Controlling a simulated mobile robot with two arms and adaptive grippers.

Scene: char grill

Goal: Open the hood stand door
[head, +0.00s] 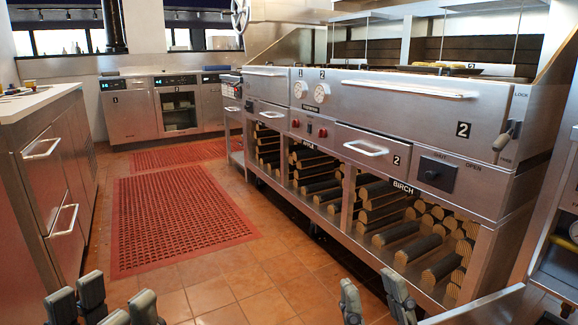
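No door is marked as the hood stand door, and I cannot tell for sure which one it is. At the right edge, a steel stand (553,262) shows an open-looking interior with a yellow pipe (563,242). A flat steel panel (485,304) juts out below it, cut off by the frame; I cannot tell whether it is a door. My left gripper (103,300) is at the bottom left, fingers spread and empty. My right gripper (375,302) is at the bottom centre, fingers apart and empty, left of the panel. Neither touches a handle.
A long char grill (400,105) with drawers and log racks (400,225) fills the right side. A counter with handled drawers (55,190) stands at the left. Low cabinets (130,115) line the back. The tiled floor with red mats (175,220) between is clear.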

